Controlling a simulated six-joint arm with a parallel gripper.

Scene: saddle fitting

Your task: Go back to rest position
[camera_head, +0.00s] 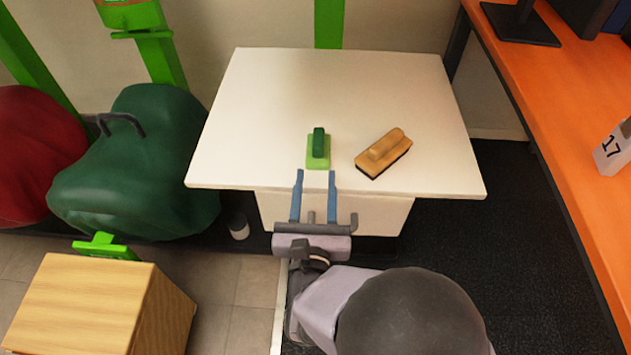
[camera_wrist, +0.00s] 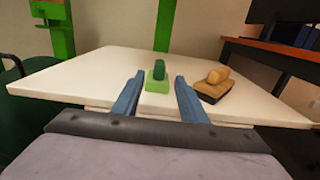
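My gripper (camera_head: 313,190) is open and empty, with its two blue fingers apart at the front edge of the white table (camera_head: 260,110). The fingers also show in the wrist view (camera_wrist: 157,88), pointing toward the table. A green block with a dark green handle (camera_head: 318,150) lies on the table just beyond the fingertips. In the wrist view this green piece (camera_wrist: 158,78) appears between the fingers, farther off and apart from them. A wooden brush with dark bristles (camera_head: 384,152) lies to its right, also in the wrist view (camera_wrist: 213,85).
A dark green saddle-like form (camera_head: 135,170) and a red one (camera_head: 35,150) stand at the left. A wooden box (camera_head: 85,305) stands front left. An orange counter (camera_head: 560,110) runs along the right, with a card marked 17 (camera_head: 612,150). The table's back half is clear.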

